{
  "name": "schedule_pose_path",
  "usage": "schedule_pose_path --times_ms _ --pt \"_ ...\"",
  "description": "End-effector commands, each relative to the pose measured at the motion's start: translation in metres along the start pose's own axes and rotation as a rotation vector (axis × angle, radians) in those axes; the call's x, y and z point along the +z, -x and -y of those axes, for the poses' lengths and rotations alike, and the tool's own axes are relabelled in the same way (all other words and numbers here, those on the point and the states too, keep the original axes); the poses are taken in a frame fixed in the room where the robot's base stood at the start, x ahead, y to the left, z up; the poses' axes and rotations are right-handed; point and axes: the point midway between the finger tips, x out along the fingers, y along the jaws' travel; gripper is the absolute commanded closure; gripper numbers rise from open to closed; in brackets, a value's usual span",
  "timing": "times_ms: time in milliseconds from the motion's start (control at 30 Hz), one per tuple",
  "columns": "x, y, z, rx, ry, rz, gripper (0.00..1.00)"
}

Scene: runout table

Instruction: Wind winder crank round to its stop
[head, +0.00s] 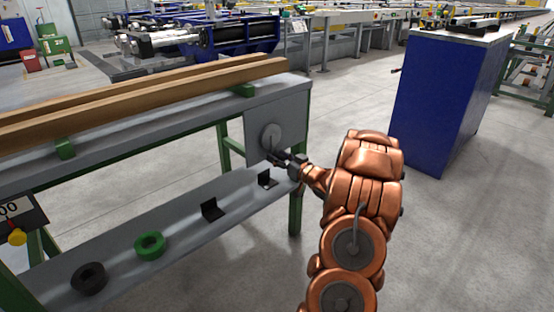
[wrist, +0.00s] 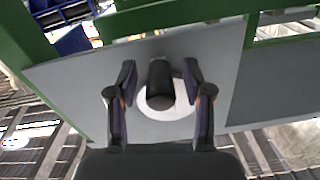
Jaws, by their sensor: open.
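The winder crank has a round grey disc (head: 270,136) on the grey end plate (head: 290,108) of the runout table. In the wrist view its pale disc (wrist: 178,112) sits behind a dark cylindrical handle (wrist: 160,84) that points towards the camera. My gripper (head: 278,157) is at the lower part of the disc. In the wrist view my gripper (wrist: 159,80) is open, with one finger on each side of the handle. Gaps show between the fingers and the handle. The handle is hard to make out in the head view, behind the fingers.
Long timber beams (head: 150,92) lie on the table top. The lower shelf (head: 180,222) holds a green ring (head: 150,245), a black ring (head: 89,278) and two black brackets (head: 211,209). A blue cabinet (head: 440,95) stands to the right. Open floor lies between it and the table.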

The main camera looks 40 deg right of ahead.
Motion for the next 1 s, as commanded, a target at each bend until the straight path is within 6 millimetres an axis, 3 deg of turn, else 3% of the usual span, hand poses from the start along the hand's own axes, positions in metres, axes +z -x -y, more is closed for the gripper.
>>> schedule_pose_path --times_ms 433,900,1000 --pt "-0.0003 -0.0090 -0.0002 0.001 0.001 0.001 0.49" --pt "-0.0004 -0.0088 -0.0003 0.001 0.001 0.001 0.98" --pt "-0.0004 -0.0088 -0.0003 0.001 0.001 0.001 1.00"
